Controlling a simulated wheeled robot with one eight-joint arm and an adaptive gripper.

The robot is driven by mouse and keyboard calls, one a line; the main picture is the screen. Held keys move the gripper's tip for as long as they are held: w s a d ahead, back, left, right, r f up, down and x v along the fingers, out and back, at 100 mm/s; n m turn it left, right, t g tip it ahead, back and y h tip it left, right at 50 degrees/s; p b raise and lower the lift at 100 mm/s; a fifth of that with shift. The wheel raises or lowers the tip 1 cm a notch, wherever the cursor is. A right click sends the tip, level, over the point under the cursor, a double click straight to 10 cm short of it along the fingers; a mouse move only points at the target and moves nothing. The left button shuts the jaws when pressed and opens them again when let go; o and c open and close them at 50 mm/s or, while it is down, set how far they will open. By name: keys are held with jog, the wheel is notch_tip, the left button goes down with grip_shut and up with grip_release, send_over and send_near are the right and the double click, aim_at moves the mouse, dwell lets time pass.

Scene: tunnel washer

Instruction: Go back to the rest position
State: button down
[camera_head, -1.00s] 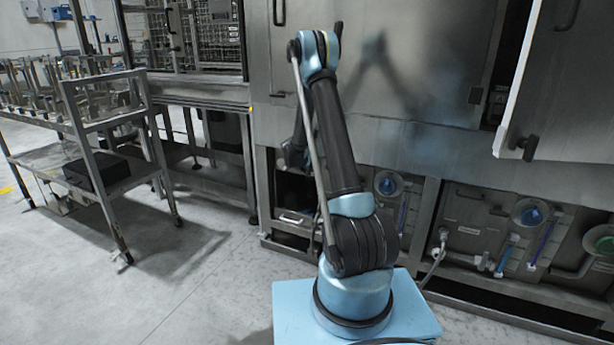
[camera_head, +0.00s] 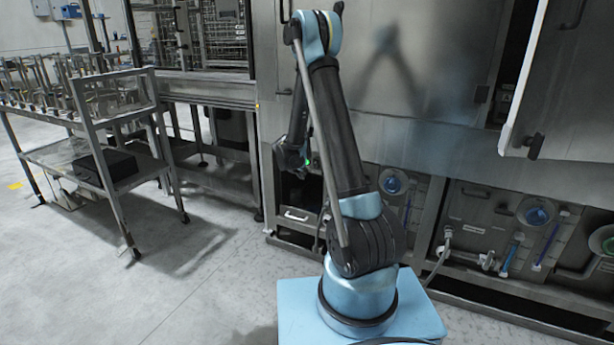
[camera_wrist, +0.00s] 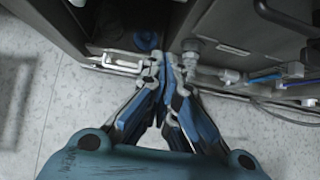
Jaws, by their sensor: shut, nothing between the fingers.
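My gripper shows in the wrist view (camera_wrist: 165,62), pointing down with its blue and grey fingers together at the tips. Nothing is held between them. It hangs in front of the lower compartments of the washer (camera_head: 430,120), above the floor. In the head view my arm rises from its light blue base and folds over at the top. The wrist end hangs behind the upright link, and the fingers are hidden there.
A metal rack cart (camera_head: 98,165) with a black box (camera_head: 105,168) on its lower shelf stands at the left. An open washer door (camera_head: 565,85) juts out at the right. Hoses and valves (camera_head: 515,255) line the washer's lower front. The floor (camera_head: 120,290) at the front left is clear.

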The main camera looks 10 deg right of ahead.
jog(key=s+d+r+m+g+y, duration=0.1)
jog(key=s+d+r+m, duration=0.2)
jog(key=s+r+m, duration=0.7)
jog(key=s+d+r+m+g+y, duration=0.15)
jog(key=s+d+r+m, duration=0.35)
jog(key=s, duration=0.9)
jog(key=s+a+f+m+g+y, duration=0.1)
jog(key=s+m, duration=1.3)
jog(key=s, duration=1.4)
jog(key=shift+a+f+g+y, duration=0.2)
jog(key=shift+f+g+y, duration=0.25)
jog(key=shift+f+g, duration=0.1)
jog(key=shift+w+f, duration=0.2)
jog(key=shift+w, duration=0.25)
